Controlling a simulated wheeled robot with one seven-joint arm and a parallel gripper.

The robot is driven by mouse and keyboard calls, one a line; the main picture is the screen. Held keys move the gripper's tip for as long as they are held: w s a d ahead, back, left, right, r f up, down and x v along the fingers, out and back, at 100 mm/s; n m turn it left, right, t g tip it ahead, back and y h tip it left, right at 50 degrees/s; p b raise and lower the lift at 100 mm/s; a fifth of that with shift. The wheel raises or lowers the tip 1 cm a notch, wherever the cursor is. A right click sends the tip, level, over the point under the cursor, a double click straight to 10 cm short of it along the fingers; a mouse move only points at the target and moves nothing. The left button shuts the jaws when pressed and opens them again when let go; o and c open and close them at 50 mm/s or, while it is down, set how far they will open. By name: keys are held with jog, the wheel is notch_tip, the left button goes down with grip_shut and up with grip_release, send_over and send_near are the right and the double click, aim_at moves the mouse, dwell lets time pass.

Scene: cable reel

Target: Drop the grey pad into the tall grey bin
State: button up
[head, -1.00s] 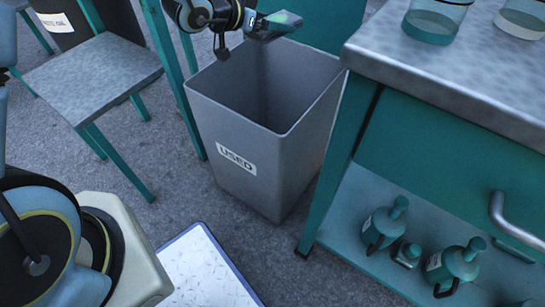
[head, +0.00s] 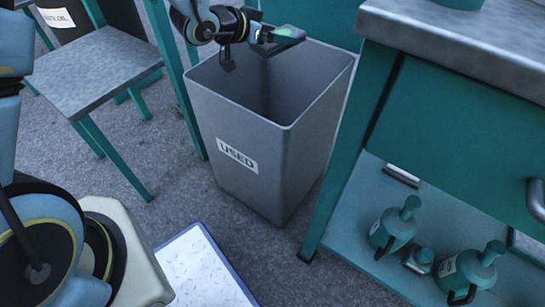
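The tall grey bin (head: 285,155) stands upright on the floor in the middle of the head view. It has a white "USED" label, and its open top faces up; the part of its inside that shows looks empty, while its bottom is hidden. My gripper (head: 283,38) is above the bin's opening, near its back rim. A dark grey, flat shape with a green patch shows at the gripper's end. I cannot tell whether this is the grey pad or only the fingers, or whether the fingers are open. I see no grey pad elsewhere.
A white patterned plate (head: 200,270) lies in front.

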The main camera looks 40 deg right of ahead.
jog(key=shift+o, duration=0.6)
jog(key=shift+a, duration=0.1)
jog(key=p+v, duration=0.1)
jog(key=v, duration=0.9)
jog(key=shift+a+r+p, duration=0.15)
jog(key=shift+a+p, duration=0.15)
jog(key=shift+p, duration=0.05)
